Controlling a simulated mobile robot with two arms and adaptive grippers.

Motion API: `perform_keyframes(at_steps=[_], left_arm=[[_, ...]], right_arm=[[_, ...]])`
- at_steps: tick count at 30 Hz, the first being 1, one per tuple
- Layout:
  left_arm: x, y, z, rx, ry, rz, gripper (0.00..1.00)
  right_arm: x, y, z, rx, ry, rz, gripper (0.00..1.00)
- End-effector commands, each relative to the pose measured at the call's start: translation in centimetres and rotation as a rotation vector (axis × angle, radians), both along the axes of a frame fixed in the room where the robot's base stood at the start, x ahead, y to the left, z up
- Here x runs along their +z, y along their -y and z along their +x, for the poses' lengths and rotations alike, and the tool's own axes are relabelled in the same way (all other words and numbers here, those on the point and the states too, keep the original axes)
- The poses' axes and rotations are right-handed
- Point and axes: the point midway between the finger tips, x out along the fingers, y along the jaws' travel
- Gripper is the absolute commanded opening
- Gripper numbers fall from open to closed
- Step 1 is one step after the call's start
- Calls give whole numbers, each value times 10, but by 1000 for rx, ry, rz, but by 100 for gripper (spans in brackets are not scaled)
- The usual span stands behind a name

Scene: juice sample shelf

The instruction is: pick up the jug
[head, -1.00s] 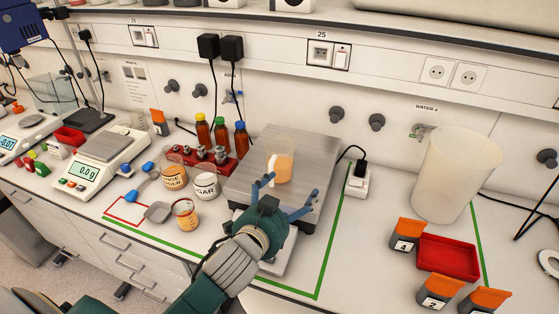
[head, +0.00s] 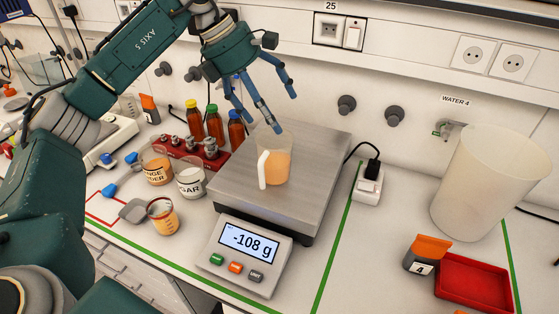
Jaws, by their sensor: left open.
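The jug (head: 276,166) is a small clear vessel with a white handle and orange liquid in it. It stands upright on the steel plate of the bench scale (head: 320,171). My left gripper (head: 270,109) is open and empty, its blue fingers spread and pointing down just above and behind the jug's rim. One fingertip overlaps the rim in the picture; I cannot tell whether it touches. The scale's display (head: 249,243) reads -108 g. My right gripper is not in view.
A large translucent container (head: 482,185) and a red tray (head: 473,283) are at the right.

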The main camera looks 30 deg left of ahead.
Motion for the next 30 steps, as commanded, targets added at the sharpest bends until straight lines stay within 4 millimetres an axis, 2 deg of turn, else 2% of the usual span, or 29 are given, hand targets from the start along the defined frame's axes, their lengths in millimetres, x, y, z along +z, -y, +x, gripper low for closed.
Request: perform_keyframes(at_steps=[1, 2, 5, 12, 17, 20, 24, 30], left_arm=[[3, -18, -4, 17, -11, 40, 91], [3, -26, -6, 25, -18, 59, 91], [-1, -35, -9, 34, -34, 87, 91], [-34, -23, -2, 33, -37, 88, 91], [-46, -18, 0, 32, -35, 87, 91], [-53, -14, 1, 31, -36, 87, 91], [-71, -5, 2, 31, -37, 87, 91], [-93, 1, 7, 32, -34, 86, 91]], right_arm=[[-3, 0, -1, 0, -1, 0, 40], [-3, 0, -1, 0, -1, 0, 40], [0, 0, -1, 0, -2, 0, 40], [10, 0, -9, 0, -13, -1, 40], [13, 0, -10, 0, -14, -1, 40], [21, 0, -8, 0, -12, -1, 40], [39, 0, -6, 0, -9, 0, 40], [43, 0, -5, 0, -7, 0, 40]])
